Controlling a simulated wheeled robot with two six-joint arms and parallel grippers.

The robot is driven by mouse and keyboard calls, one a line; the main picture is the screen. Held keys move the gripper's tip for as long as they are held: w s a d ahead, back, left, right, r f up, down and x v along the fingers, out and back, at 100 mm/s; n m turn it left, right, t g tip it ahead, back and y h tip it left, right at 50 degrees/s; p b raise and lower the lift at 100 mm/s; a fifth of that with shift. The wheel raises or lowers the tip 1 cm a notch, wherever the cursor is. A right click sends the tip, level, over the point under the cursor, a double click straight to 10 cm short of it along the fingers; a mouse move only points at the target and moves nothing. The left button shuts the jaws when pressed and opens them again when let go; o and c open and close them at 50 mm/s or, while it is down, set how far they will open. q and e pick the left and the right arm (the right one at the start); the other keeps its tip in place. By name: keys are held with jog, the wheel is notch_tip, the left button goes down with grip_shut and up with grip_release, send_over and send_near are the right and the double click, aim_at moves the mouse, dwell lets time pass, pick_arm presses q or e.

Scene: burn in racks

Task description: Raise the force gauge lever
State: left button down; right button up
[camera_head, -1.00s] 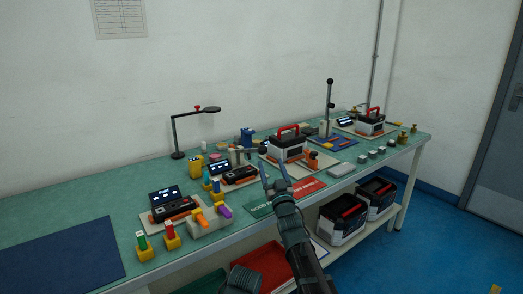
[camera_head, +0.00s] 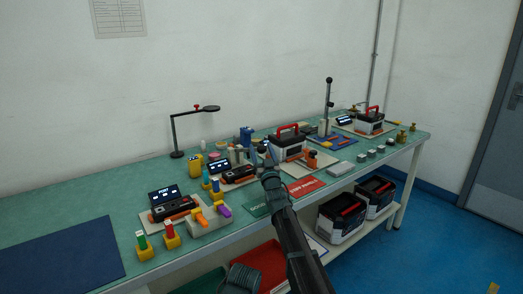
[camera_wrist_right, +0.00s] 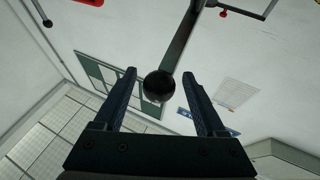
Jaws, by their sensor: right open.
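In the right wrist view a black ball knob (camera_wrist_right: 158,87) on a dark flat lever arm (camera_wrist_right: 181,42) appears between the fingertips of my right gripper (camera_wrist_right: 159,76). The gripper is open, with a visible gap on either side of the knob. In the head view my right gripper (camera_head: 267,153) is over the middle of the bench, in front of the blue-and-grey equipment there. The gripper largely hides the knob and lever in that view, so the lever's angle is hard to tell. My left gripper is not in view.
A case with a red handle (camera_head: 289,143) stands close right of the gripper. A tall upright black-knobbed lever (camera_head: 329,97) is farther right. A black lamp (camera_head: 174,130) stands behind left. Several small fixtures crowd the bench; a blue mat (camera_head: 58,257) at left is bare.

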grip_shut()
dwell(0.3)
dwell(1.1)
